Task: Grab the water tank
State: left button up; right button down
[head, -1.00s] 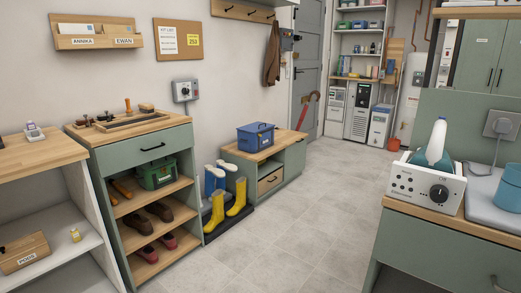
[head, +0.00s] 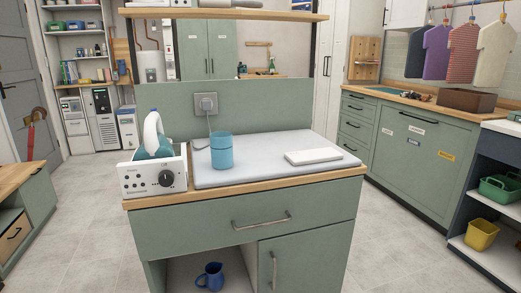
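A blue cylindrical container (head: 221,150) with a lid stands upright on the grey ironing pad (head: 270,172) on the green counter. It looks like the water tank, though no label shows. Left of it is a white steam station (head: 150,178) with a dark dial. A white and teal iron (head: 154,135) rests on the station, tip up. A flat white object (head: 313,156) lies on the right of the pad. Neither of my grippers is in view.
A wall socket (head: 206,104) with a cord is on the panel behind the container. A shelf (head: 225,14) overhangs the counter. A blue jug (head: 210,276) sits in the open lower compartment. Tiled floor is clear left and right of the counter.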

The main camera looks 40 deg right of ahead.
aim_at(220, 142)
jog(key=z, duration=1)
